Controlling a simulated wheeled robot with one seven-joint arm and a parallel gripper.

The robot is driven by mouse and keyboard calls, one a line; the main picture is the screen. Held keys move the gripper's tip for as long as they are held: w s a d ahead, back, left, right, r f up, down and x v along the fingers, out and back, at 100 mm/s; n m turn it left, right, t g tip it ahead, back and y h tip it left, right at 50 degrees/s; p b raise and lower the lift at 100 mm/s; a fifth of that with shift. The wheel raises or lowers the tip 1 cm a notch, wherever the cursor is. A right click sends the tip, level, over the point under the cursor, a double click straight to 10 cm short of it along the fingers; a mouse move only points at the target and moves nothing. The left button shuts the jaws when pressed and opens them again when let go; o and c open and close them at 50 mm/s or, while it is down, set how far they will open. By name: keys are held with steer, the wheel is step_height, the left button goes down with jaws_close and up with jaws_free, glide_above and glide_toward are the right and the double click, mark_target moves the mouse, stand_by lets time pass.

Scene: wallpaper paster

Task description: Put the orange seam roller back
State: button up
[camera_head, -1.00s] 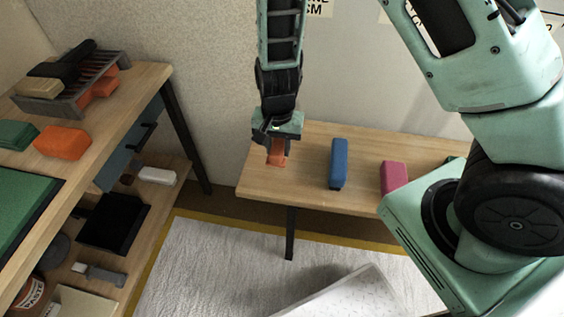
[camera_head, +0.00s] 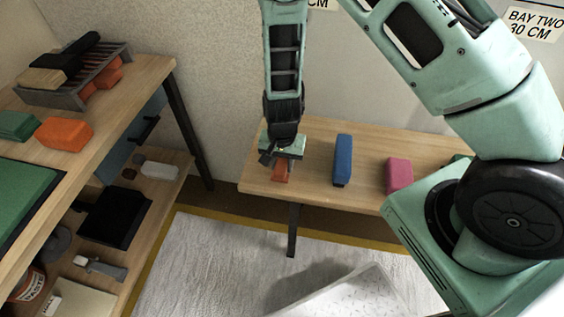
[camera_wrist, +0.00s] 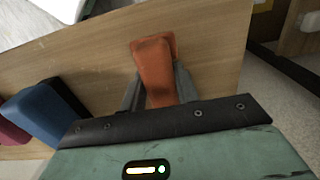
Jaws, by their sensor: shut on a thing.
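My gripper (camera_head: 282,168) is shut on the orange seam roller (camera_head: 281,174), a plain block-like shape in these views. It is over the left end of the wooden side table (camera_head: 312,150), left of a blue block (camera_head: 342,160) and a pink block (camera_head: 398,176). In the wrist view the orange seam roller (camera_wrist: 155,58) sits between the two grey fingers, with its far end close to the tabletop. I cannot tell whether it touches the wood. The fingers hide part of it.
On the left workbench (camera_head: 125,92) are a slotted rack (camera_head: 60,97) with several blocks, another orange block (camera_head: 64,134) and green items. A shelf below holds a black tray (camera_head: 115,218). A green object shows partly behind my arm. The tabletop between gripper and blue block is bare.

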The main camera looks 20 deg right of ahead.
steer(key=shift+f, duration=0.3)
steer(key=o, duration=1.1)
steer(key=shift+b, duration=0.35)
